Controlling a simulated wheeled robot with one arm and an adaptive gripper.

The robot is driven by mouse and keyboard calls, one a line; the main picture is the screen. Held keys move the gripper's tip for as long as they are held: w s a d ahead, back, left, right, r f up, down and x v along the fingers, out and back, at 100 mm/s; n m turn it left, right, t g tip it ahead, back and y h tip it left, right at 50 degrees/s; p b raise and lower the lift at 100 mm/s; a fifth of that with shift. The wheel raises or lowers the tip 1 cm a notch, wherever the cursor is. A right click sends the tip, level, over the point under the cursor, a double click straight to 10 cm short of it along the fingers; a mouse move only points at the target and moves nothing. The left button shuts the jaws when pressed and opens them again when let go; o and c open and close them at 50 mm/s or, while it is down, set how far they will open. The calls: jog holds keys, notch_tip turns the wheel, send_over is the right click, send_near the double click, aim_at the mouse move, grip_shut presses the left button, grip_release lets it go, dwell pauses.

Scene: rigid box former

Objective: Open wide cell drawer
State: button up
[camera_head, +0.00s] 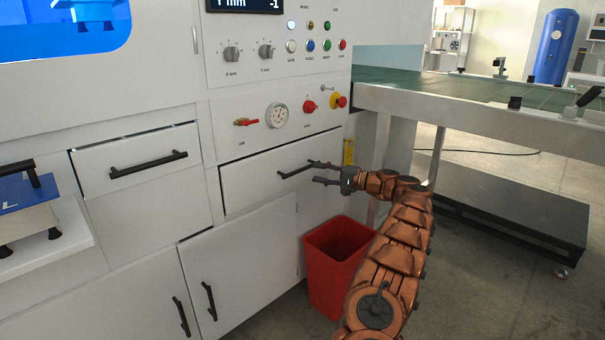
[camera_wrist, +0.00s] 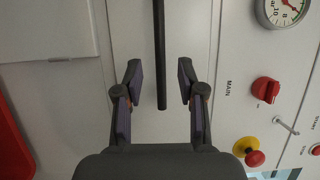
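The wide drawer (camera_head: 243,184) is a white panel below the gauge, with a dark line along its top edge; it looks shut or nearly so. Its dark bar handle (camera_head: 290,173) is partly overlapped by my gripper (camera_head: 319,172) at the right end. In the wrist view the handle (camera_wrist: 160,50) runs down from the top edge and its end lies between the two fingers of my gripper (camera_wrist: 159,72). The fingers are open, with a visible gap on both sides of the bar. I cannot tell how deep the bar sits between them.
A second drawer (camera_head: 138,163) with a dark handle is at left. Cabinet doors (camera_head: 240,265) are below. A red bin (camera_head: 335,260) stands under my arm. The gauge (camera_head: 277,115), red knob (camera_head: 309,107) and emergency button (camera_head: 339,101) are above. A conveyor table (camera_head: 450,101) is at right.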

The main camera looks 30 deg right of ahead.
aim_at(290, 168)
jog(key=b+x, duration=0.1)
jog(key=x, duration=0.5)
jog(key=shift+w+a+b, duration=0.15)
jog(key=shift+w+b, duration=0.1)
jog(key=shift+b, duration=0.05)
grip_shut()
dwell(0.4)
